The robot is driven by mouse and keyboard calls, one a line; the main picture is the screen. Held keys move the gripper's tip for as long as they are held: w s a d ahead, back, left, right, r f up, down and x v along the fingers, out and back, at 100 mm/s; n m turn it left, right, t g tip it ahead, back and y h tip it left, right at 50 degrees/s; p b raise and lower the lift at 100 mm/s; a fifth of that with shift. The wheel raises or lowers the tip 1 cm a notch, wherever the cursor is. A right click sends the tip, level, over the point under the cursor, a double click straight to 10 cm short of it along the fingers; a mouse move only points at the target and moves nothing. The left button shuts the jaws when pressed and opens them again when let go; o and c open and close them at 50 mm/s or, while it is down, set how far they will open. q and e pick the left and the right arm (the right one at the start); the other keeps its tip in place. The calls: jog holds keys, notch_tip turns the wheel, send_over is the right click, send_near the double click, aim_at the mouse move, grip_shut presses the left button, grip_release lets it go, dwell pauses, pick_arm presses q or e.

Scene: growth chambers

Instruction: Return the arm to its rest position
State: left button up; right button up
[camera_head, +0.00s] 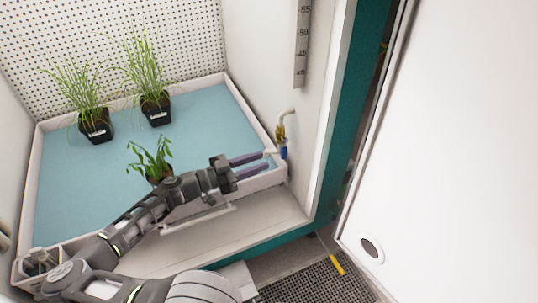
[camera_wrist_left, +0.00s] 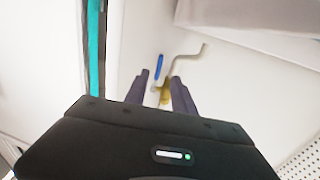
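My left arm comes in from the lower left of the head view and reaches over the front of the tray. Its gripper (camera_head: 266,161) is open, with two purple-grey fingers apart and nothing seen held between them. The fingertips are close to a brass tap (camera_head: 280,132) with a blue handle (camera_head: 284,150) on the chamber's right wall. In the left wrist view the open fingers (camera_wrist_left: 160,80) point at the blue handle (camera_wrist_left: 159,66) and the pipe (camera_wrist_left: 188,54). I cannot tell whether they touch. My right gripper is not in view.
A white-rimmed tray (camera_head: 232,88) with a blue mat holds two grassy pots (camera_head: 96,124) (camera_head: 156,109) at the back. A leafy plant (camera_head: 150,158) stands close behind my left arm. A white door (camera_head: 460,150) stands open at right. A yellow-handled tool (camera_head: 337,263) is low by the floor grate.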

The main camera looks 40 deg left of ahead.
pick_arm(q)
jog(key=shift+s+a, duration=0.25)
jog(key=shift+s, duration=0.25)
